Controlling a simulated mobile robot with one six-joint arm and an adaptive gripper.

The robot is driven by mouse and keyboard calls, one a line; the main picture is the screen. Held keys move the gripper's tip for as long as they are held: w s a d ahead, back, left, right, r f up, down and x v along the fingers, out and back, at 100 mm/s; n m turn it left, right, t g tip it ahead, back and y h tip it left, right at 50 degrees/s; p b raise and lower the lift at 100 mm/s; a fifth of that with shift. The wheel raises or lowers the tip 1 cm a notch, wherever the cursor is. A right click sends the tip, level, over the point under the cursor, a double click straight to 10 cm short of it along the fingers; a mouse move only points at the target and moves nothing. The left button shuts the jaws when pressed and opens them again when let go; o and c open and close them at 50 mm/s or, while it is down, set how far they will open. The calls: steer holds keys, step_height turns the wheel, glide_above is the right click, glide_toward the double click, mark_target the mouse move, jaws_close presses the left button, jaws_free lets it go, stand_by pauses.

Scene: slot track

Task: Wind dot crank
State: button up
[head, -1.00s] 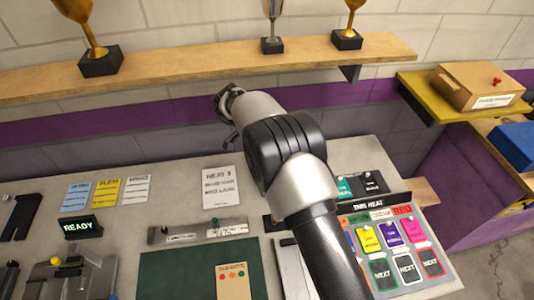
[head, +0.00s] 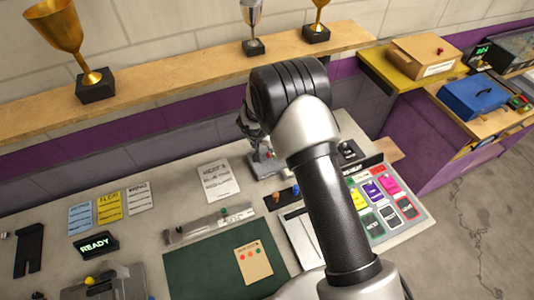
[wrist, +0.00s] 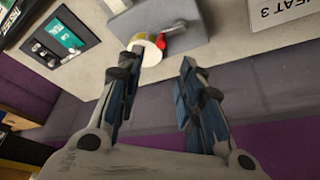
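A grey block (wrist: 188,22) with a white round hub (wrist: 150,50) and a red-and-grey crank arm (wrist: 172,36) shows at the top of the wrist view. I cannot tell whether this is the dot crank. My gripper (wrist: 162,58) is open and empty, its two dark fingers apart. The left fingertip overlaps the hub in the picture; I cannot tell whether they touch. In the head view my gripper (head: 250,128) hangs over the back of the table, partly hidden by my arm. The grey block (head: 263,166) shows just below it.
A shelf (head: 180,75) with trophies runs above the table's back edge. A "HEAT 3" sheet (head: 218,180) lies left of the block. A green mat (head: 205,262) lies in front. A panel of coloured cards (head: 383,205) is at right, partly behind my arm.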

mark_target(268, 154)
steer(key=b+x, duration=0.1)
steer(key=x, duration=1)
steer(key=shift+w+f, duration=0.2)
steer(key=shift+f, duration=0.05)
jaws_close()
